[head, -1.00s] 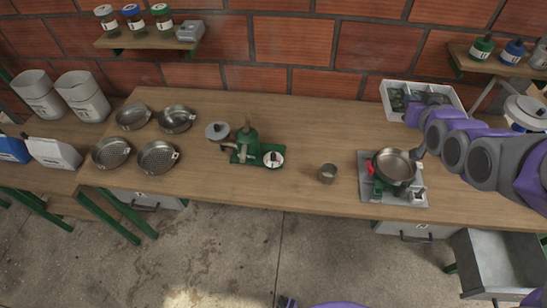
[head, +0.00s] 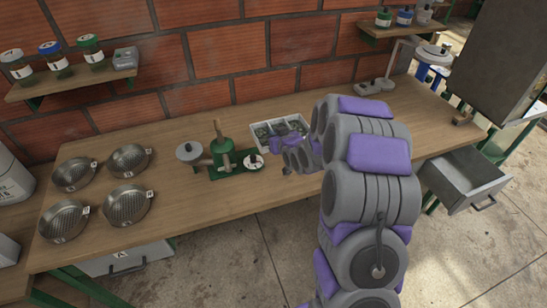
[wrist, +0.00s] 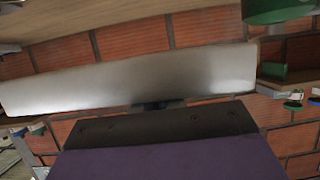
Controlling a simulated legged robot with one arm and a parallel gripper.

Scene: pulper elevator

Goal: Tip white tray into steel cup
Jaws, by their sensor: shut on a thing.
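The white tray (head: 256,137) is in the head view, behind the workbench's middle and right of the green hand machine (head: 222,152). It has compartments holding dark greenish contents. My gripper (wrist: 157,104) is shut on the tray's edge; in the wrist view the tray's pale wall (wrist: 120,84) spans the picture in front of the dark jaw. In the head view my arm covers the tray's right part and most of the gripper. I cannot tell the tray's exact height or tilt. The steel cup cannot be made out clearly; my wrist and arm cover its area.
Several steel pans (head: 125,205) lie on the left of the workbench (head: 170,235). A lidded pot (head: 189,152) stands left of the machine, and a small white dish (head: 253,161) right of it. An open drawer (head: 465,180) juts out at the right. The burner is hidden.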

